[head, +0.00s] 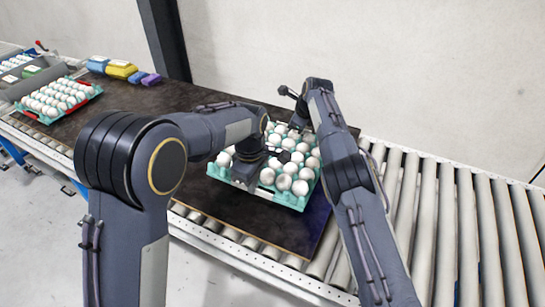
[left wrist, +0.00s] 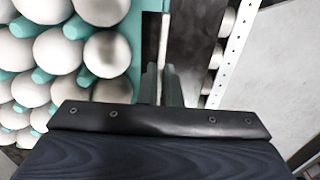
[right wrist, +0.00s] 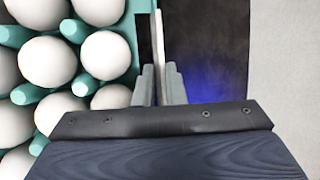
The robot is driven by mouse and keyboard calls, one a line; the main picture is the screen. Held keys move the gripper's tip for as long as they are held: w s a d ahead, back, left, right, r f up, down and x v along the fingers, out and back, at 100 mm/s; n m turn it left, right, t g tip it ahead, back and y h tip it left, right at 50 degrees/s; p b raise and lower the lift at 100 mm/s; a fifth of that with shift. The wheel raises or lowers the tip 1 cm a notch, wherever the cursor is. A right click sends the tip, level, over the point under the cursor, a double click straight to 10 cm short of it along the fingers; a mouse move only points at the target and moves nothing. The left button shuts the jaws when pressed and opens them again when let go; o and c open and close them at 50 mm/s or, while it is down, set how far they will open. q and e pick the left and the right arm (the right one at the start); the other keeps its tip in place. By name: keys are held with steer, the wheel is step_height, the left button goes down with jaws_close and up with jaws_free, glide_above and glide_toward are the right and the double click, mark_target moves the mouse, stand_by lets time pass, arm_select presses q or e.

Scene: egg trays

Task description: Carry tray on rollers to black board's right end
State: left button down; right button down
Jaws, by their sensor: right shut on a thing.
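The teal egg tray (head: 285,201), full of white eggs, is at the right end of the black board (head: 130,112). I cannot tell whether it touches the board. My left gripper (head: 243,172) is at the tray's near-left side; in the left wrist view its fingers (left wrist: 163,85) stand around the tray's edge, but whether they grip it is unclear. My right gripper (head: 300,114) is at the opposite side, mostly hidden by its arm. In the right wrist view its fingers (right wrist: 160,85) are shut on the thin upright edge of the tray.
Another egg tray with red handles (head: 98,95) sits at the left. Yellow (head: 121,71) and blue packages (head: 151,79) lie at the board's back edge. Bare rollers (head: 440,220) extend to the right. A dark post (head: 165,40) and a wall stand behind.

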arm_select(q)
steer(key=shift+w, duration=0.15)
arm_select(e)
steer(key=shift+a, duration=0.1)
